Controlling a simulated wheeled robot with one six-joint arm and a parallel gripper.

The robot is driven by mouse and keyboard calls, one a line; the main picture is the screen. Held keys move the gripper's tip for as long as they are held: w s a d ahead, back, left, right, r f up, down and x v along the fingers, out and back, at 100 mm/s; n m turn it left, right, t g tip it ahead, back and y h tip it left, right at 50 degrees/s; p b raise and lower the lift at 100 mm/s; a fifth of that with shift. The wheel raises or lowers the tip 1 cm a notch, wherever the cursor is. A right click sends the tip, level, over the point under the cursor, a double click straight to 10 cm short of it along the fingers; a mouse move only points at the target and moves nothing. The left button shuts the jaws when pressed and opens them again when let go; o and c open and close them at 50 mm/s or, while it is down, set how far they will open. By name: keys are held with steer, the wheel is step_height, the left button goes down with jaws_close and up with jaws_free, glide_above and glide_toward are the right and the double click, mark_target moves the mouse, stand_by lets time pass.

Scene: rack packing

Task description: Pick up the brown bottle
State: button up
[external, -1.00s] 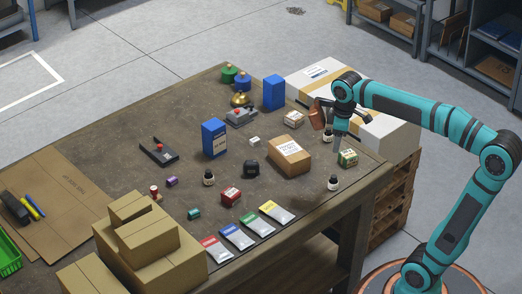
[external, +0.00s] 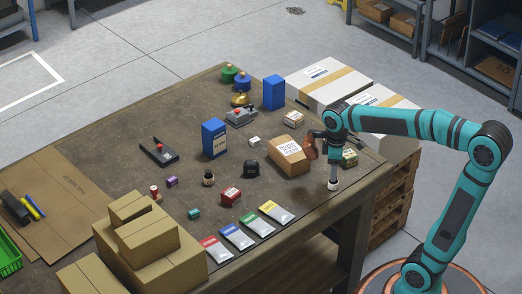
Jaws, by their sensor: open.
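A small dark brown bottle (external: 333,186) with a pale label stands near the table's right front edge. My gripper (external: 333,178) points straight down over it, jaws open. The gripper hides the bottle's top and cap, and I cannot tell whether the fingers are around its neck or just above.
A red box (external: 231,196) and several colored pouches (external: 276,212) lie to the left. The table (external: 300,192) is bare just left of the gripper.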

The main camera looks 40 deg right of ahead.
steer(key=shift+s+f, duration=0.15)
steer(key=shift+f, duration=2.75)
steer(key=c, duration=1.1)
step_height(320, 180, up, 10)
steer(key=shift+r, duration=0.1)
